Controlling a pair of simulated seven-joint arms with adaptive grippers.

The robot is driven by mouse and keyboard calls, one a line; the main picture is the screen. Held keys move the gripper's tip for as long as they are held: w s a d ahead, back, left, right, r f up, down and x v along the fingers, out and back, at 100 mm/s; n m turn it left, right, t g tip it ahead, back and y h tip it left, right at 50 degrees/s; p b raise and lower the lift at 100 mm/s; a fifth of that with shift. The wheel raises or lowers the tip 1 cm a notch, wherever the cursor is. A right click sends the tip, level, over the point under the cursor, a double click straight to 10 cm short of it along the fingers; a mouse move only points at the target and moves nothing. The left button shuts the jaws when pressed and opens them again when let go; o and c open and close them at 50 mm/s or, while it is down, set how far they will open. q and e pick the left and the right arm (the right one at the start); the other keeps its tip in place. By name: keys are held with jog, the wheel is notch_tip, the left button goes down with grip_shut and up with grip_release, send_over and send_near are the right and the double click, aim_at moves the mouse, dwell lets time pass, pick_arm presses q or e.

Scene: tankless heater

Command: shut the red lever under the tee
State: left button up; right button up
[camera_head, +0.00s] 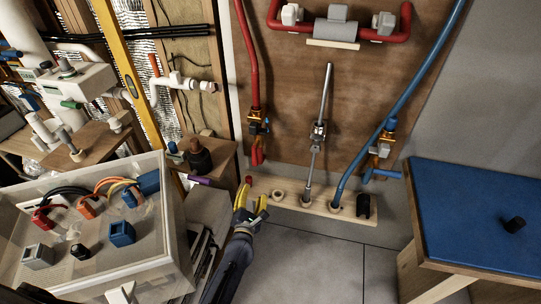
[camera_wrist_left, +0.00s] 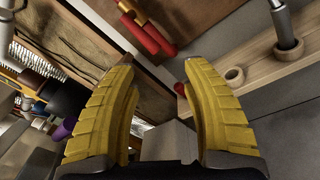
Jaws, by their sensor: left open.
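The red lever (camera_head: 258,153) hangs below the brass tee (camera_head: 259,124) at the foot of the red pipe, on the brown panel. It also shows in the left wrist view as red bars (camera_wrist_left: 150,35), beyond my fingertips and above the gap. My left gripper (camera_head: 252,198) is open and empty, with yellow fingers. It is below the lever and apart from it, in front of the wooden strip. In the left wrist view its two fingers (camera_wrist_left: 157,75) stand wide apart with nothing between them. My right gripper is in neither view.
A wooden strip (camera_head: 292,203) with holes and a small red piece (camera_head: 249,180) lies below the lever. A steel rod (camera_head: 321,110) and blue pipe (camera_head: 405,95) rise to its right. A clear bin (camera_head: 160,255) stands left and a blue-topped table (camera_head: 470,210) right.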

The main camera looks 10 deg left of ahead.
aim_at(254, 158)
pick_arm(q)
jog(key=w+a+r+n, duration=0.1)
jog(key=w+n, duration=0.1)
jog(key=w, duration=0.4)
jog(key=w+a+r+n+y, duration=0.1)
jog(key=w+n, duration=0.2)
jog(key=w, duration=0.2)
jog(key=w+a+r+n, duration=0.1)
jog(key=w+n, duration=0.2)
jog(key=w, duration=0.3)
jog(key=shift+w+a+y, duration=0.25)
jog(key=shift+w+y, duration=0.05)
jog(key=shift+w, duration=0.05)
grip_shut()
dwell(0.3)
